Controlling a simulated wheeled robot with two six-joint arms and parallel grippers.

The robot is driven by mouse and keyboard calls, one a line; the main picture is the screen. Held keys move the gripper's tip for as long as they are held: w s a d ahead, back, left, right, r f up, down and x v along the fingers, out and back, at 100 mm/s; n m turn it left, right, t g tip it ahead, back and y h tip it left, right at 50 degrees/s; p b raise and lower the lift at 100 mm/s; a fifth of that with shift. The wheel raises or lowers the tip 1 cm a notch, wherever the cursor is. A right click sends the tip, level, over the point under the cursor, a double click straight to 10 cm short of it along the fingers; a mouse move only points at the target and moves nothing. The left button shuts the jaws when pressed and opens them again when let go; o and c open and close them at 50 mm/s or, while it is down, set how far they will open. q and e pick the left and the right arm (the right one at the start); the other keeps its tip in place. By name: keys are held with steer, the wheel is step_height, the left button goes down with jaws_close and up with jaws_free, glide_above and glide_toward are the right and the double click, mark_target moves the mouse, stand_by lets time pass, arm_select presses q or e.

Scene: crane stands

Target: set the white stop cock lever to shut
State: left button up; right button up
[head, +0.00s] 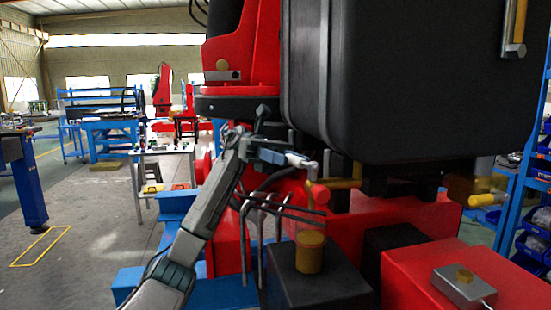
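My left gripper (283,157) reaches in from the left, in front of the red machine. Its narrow fingers point right. A small white piece (312,171), which looks like the stop cock lever, is right at the fingertips, above a thin upright brass-coloured stem (310,194). I cannot tell whether the fingers touch it or are closed on it, as they are seen from the side and very small. A brass-coloured horizontal part (342,184) lies just right of the stem. My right gripper is not in view.
A big black box (420,85) hangs close above and right of the gripper. A blue shelf rack (520,170) stands right. The floor at left is open.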

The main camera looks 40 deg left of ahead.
arm_select(q)
steer(key=w+a, duration=0.1)
steer(key=a, duration=0.6)
steer(key=shift+w+a+b, duration=0.15)
steer(key=shift+b, duration=0.25)
arm_select(e)
steer(key=w+r, duration=0.1)
steer(key=w, duration=0.1)
steer(key=shift+w+a+r, duration=0.2)
steer(key=shift+w+r, duration=0.1)
steer(key=shift+r, duration=0.1)
